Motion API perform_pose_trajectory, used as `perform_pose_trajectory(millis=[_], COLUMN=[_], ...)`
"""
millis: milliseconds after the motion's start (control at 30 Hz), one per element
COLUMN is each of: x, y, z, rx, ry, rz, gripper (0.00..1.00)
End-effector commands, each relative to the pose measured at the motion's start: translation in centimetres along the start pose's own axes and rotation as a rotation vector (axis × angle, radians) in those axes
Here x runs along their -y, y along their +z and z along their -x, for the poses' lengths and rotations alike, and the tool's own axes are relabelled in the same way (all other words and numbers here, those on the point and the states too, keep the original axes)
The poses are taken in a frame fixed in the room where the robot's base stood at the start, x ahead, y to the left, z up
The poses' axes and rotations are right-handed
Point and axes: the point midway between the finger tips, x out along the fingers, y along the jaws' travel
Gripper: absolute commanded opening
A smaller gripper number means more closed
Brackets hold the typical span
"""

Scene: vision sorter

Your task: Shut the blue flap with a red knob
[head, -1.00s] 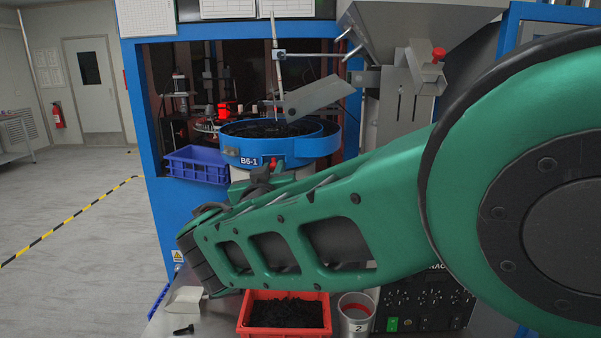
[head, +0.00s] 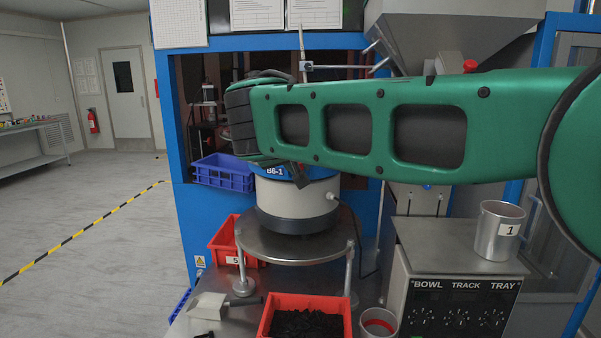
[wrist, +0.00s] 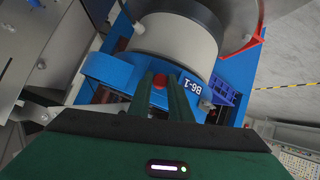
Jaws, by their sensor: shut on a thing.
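The red knob (wrist: 160,81) shows in the wrist view between the two dark green fingers of my gripper (wrist: 163,86), which is shut on it. The blue flap (wrist: 112,70) behind the knob is a curved blue piece beside the white label B6-1. It lies along the side of the round bowl feeder (wrist: 178,35). In the head view my green arm covers most of the bowl's blue top, the knob and my gripper. Only a strip of blue with the label (head: 275,171) shows under the arm. I cannot tell how far the flap stands open.
The feeder stands on a round metal table (head: 290,247). A red bin of black parts (head: 303,302), a scoop (head: 210,308) and a metal cup (head: 378,322) are in front. A control box (head: 455,290) with cup 1 (head: 497,230) stands right. A blue crate (head: 222,173) is left.

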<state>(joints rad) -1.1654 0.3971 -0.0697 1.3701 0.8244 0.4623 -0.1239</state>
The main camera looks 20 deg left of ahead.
Motion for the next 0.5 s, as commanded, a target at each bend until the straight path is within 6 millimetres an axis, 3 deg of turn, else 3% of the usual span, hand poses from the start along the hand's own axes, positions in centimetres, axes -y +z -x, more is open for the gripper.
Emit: perform_pose_trajectory(millis=[500], x=[-0.06], y=[-0.62], z=[-0.22], rx=[0.088], ry=[-0.018], rz=[0.016], gripper=[0.00])
